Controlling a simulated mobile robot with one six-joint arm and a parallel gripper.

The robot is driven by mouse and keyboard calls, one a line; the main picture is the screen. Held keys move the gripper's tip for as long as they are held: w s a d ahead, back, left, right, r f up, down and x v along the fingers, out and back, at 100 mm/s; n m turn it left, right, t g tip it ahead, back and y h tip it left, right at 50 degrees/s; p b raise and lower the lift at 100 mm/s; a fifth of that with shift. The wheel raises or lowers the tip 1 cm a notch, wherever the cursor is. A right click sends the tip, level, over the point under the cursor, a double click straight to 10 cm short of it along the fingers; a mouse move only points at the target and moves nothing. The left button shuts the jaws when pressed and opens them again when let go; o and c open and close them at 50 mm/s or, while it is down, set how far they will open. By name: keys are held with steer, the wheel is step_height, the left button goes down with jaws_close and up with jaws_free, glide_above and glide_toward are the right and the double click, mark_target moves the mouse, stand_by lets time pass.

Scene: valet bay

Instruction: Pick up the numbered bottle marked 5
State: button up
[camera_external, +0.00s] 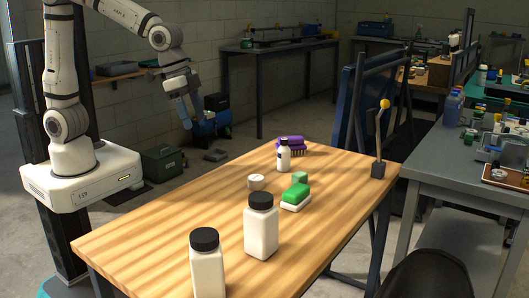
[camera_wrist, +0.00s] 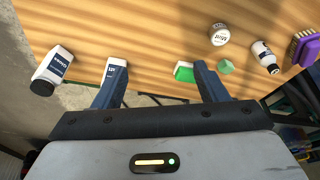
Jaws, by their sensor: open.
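Two large white bottles with black caps stand at the near end of the wooden table: a front one (camera_external: 207,270) and one behind it (camera_external: 261,232). A smaller white bottle (camera_external: 284,158) with a black cap stands at the far end. In the wrist view, one large bottle (camera_wrist: 56,66) shows at left, another (camera_wrist: 118,64) is partly hidden behind the left finger, and the small one (camera_wrist: 263,55) is at right. I cannot read a 5 on any. My gripper (camera_external: 184,112) is open and empty, raised beyond the table's far left edge; its fingers also show in the wrist view (camera_wrist: 158,76).
A purple brush (camera_external: 290,140), round white item (camera_external: 256,182), green block (camera_external: 300,178) and green-and-white sponge (camera_external: 296,196) lie among the bottles. A yellow-knobbed lever (camera_external: 379,140) stands at the far right corner. The table's left part (camera_external: 150,235) is clear.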

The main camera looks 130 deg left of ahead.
steer(key=w+a+f+n, duration=0.1)
steer(key=w+a+f, duration=0.2)
steer(key=a, duration=0.5)
steer(key=w+a+f+n, duration=0.2)
steer(key=a, duration=0.6)
steer(key=n+y+b, duration=0.1)
steer(key=n+y, duration=0.1)
steer(key=n, duration=0.1)
glide_above(284, 151)
steer(key=s, duration=0.3)
step_height(284, 151, down, 9)
steer(key=x, duration=0.7)
steer(key=shift+d+f+p, duration=0.15)
steer(key=shift+f+p, duration=0.25)
steer(key=shift+f, duration=0.1)
steer(key=shift+c, duration=0.3)
steer(key=c, duration=1.1)
